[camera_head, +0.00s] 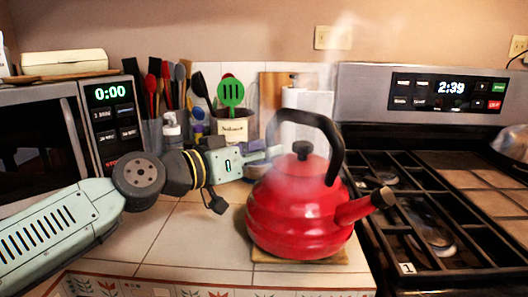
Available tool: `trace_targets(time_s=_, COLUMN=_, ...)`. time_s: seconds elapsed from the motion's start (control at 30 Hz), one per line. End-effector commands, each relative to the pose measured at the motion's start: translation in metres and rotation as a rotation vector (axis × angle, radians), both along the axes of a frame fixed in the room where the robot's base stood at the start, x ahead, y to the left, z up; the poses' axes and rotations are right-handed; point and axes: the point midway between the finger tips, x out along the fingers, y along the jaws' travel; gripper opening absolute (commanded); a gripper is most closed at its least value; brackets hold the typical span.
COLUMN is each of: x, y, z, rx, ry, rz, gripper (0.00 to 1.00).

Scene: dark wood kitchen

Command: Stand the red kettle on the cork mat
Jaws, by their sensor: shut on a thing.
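The red kettle (300,210) is upright, with a black handle arching over its lid and its spout pointing right. Steam rises from it. The kettle's base appears to rest on the mat, though a small gap cannot be ruled out. My gripper (268,152) reaches in from the left and is shut on the left side of the kettle's handle. The fingertips are partly hidden by the handle.
The stove (420,220) with black grates lies close at the right, beyond the spout. A microwave (60,130) stands at the left. A utensil crock (236,130) and a paper towel roll (306,106) stand behind. Bare tiles (180,235) lie in front at left.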

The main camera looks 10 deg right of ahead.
Motion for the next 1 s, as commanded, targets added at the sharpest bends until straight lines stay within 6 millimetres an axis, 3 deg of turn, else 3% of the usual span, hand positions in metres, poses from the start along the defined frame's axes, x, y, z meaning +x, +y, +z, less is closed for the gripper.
trace_targets(time_s=1.0, x=0.0008, y=0.0009, z=-0.0057, rx=-0.008, ry=0.000, rz=0.004, gripper=0.00)
